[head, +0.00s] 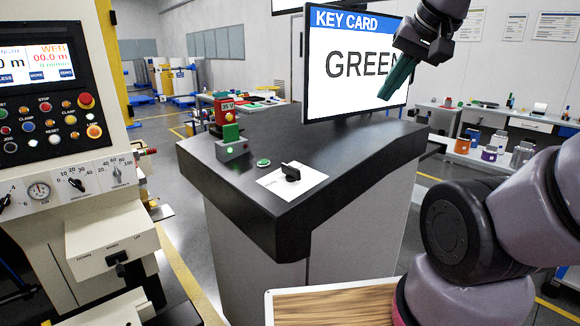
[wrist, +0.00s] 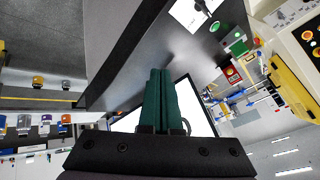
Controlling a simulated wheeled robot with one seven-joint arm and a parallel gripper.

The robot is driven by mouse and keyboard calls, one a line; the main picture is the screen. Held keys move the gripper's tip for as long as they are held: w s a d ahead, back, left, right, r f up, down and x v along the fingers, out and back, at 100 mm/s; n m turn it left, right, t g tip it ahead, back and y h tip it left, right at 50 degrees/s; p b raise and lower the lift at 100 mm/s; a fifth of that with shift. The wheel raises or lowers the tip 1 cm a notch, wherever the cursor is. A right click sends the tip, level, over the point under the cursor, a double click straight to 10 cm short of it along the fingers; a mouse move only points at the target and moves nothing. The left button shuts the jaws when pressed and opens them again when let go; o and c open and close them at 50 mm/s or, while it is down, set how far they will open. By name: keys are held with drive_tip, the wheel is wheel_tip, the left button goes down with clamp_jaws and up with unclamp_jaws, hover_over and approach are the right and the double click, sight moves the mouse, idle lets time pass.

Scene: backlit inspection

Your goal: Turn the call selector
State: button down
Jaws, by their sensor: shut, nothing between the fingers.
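The call selector (head: 291,172) is a black rotary knob on a white plate (head: 309,181) on the dark sloped top of the console. In the wrist view the plate (wrist: 187,12) shows at the top edge, with part of the knob (wrist: 201,5) cut off by the frame. My gripper (head: 385,95) has dark green fingers pressed together and empty. It is in the air in front of the screen, above and to the right of the selector and well apart from it. In the wrist view the fingers (wrist: 161,72) point up the picture, the selector lying beyond them to the right.
A green button (head: 263,163), a grey box with a green light (head: 232,150) and a red device (head: 224,108) sit left of the selector. A machine panel (head: 45,90) stands at far left.

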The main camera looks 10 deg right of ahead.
idle(0.3)
drive_tip(key=c, duration=0.7)
unclamp_jaws()
drive_tip(key=shift+w+a, duration=0.1)
drive_tip(key=shift+w, duration=0.05)
drive_tip(key=shift+c, duration=0.2)
drive_tip(key=o, duration=0.7)
drive_tip(key=shift+w+a+f+m+g, duration=0.15)
drive_tip(key=shift+w+a+m+g, duration=0.1)
drive_tip(key=shift+w+a+g, duration=0.25)
drive_tip(key=shift+w+a+f+m+g, duration=0.15)
drive_tip(key=shift+w+a+m+g, duration=0.2)
drive_tip(key=shift+w, duration=0.25)
drive_tip(key=shift+o, duration=0.2)
drive_tip(key=m+g+y, duration=0.2)
drive_tip(key=m+g, duration=0.4)
drive_tip(key=g, duration=0.2)
approach(292, 167)
drive_tip(key=x, duration=0.9)
drive_tip(key=shift+w+f, duration=0.1)
drive_tip(key=shift+w, duration=0.3)
drive_tip(key=c, duration=1.2)
